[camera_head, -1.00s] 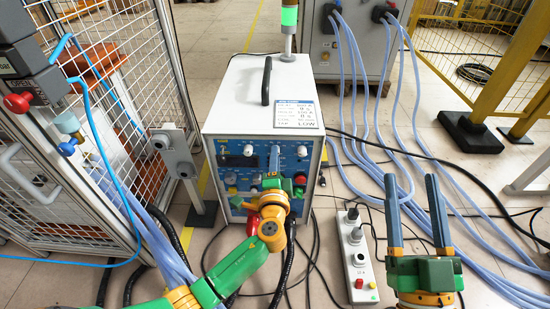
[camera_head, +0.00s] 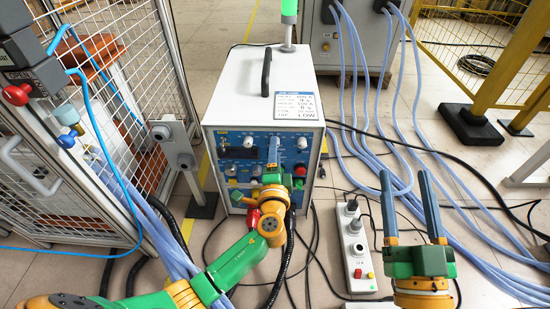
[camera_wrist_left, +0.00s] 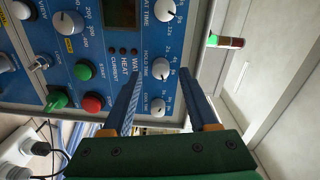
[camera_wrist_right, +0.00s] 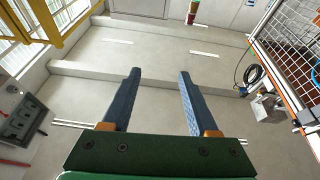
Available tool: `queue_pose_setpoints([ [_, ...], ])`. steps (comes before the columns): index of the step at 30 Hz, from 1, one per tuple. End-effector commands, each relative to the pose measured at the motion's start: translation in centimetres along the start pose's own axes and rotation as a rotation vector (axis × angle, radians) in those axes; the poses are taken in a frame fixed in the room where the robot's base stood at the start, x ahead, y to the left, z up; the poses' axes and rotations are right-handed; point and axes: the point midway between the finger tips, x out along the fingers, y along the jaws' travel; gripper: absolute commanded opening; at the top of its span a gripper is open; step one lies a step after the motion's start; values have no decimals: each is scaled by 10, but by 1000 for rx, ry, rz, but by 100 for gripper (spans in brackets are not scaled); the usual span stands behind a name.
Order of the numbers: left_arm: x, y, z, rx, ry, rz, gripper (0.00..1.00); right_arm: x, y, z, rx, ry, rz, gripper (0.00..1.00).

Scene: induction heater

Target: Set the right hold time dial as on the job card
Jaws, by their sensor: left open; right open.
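The job card (camera_head: 294,107) lies on top of the white heater (camera_head: 232,92); its small print is hard to read. The hold time dial (camera_wrist_left: 160,69), a white knob on the blue front panel (camera_head: 236,172), shows in the left wrist view between the cool time dial (camera_wrist_left: 157,107) and the heat time dial (camera_wrist_left: 164,10). My left gripper (camera_wrist_left: 163,76) is open and empty, its fingers pointing at the panel on either side of the hold time dial; contact cannot be told. In the head view my left gripper hides that dial. My right gripper (camera_head: 405,174) is open, empty, right of the heater.
A start button (camera_wrist_left: 83,72), a red button (camera_wrist_left: 93,103) and the current dial (camera_wrist_left: 67,23) are near the left gripper. A power strip (camera_head: 357,245) and cables lie on the floor. A mesh cage (camera_head: 120,100) stands at left.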

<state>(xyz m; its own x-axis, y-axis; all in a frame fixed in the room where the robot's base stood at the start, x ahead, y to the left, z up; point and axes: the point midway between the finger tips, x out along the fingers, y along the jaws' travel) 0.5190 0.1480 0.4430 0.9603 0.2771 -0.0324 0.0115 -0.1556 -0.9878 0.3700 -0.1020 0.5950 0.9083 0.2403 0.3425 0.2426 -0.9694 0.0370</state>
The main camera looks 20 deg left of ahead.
Motion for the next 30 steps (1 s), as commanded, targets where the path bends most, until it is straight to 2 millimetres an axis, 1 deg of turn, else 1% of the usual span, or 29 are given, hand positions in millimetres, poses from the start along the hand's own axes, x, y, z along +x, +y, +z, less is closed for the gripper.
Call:
queue_pose_setpoints([
  [2, -11, -2, -1, -1, 2, 3, 59, -1, 3, 18, 0, -108, 6, 60],
  [3, -18, -2, -1, -1, 2, 4, 59, -3, 4, 29, 1, -171, 10, 60],
  [6, -35, -2, 0, 0, 1, 3, 59, -10, 6, 56, 4, -316, 16, 60],
  [10, -53, -1, 0, -1, 1, 3, 59, -22, 9, 81, 7, -453, 23, 60],
  [12, -58, -1, 0, 0, 1, 2, 59, -26, 9, 88, 8, -495, 25, 60],
  [15, -62, -1, 0, -1, 1, 0, 59, -29, 10, 93, 9, -521, 26, 60],
  [26, -61, 0, 0, -1, 1, 1, 59, -30, 10, 94, 9, -521, 26, 60],
  [28, -62, 3, 5, -17, -15, 26, 59, -31, 10, 97, 9, -543, 26, 60],
  [29, -64, 8, 11, -38, -34, 57, 59, -34, 10, 102, 10, -572, 27, 60],
  [30, -67, 18, 24, -84, -77, 121, 59, -39, 11, 114, 11, -630, 29, 60],
])
